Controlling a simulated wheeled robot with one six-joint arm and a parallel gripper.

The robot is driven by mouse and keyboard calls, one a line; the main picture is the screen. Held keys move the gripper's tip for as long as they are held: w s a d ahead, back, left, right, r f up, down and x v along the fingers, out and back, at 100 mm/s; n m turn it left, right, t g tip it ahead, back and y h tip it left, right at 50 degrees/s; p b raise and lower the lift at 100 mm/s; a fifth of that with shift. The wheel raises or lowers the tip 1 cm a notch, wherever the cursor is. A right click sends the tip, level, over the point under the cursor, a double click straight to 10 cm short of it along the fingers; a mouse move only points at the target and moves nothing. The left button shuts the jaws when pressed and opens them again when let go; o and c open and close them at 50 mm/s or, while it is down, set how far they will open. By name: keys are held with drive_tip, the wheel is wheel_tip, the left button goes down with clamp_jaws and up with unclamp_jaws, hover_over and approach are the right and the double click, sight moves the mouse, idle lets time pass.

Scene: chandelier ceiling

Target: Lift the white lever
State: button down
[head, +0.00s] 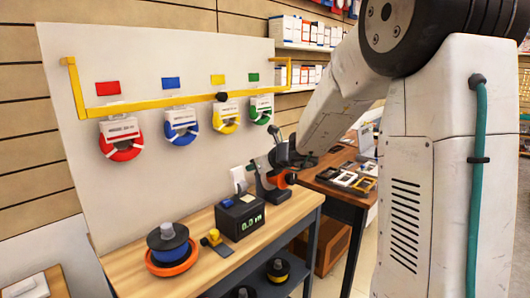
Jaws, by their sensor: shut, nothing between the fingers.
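A small white fixture (238,176) sits low on the upright white board, just above the bench top. It is the only white part there that could be the lever, but it is too small to tell its shape or position. My gripper (264,164) is just right of it, at the end of my arm that reaches in from the right. The fingers are shut and look empty. A gap shows between gripper and white fixture, though the depth is hard to judge. The fingertips partly blend with a grey and orange device (268,192) on the bench.
A black box with a green display (240,217) stands on the wooden bench (130,284), in front of the fixture. A blue and orange spool (169,248) and a small yellow part (214,240) are left of it.

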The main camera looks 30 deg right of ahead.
drive_tip(key=s+d+r, duration=0.2)
drive_tip(key=s+r, duration=0.4)
drive_tip(key=r, duration=0.2)
drive_tip(key=shift+r, duration=0.3)
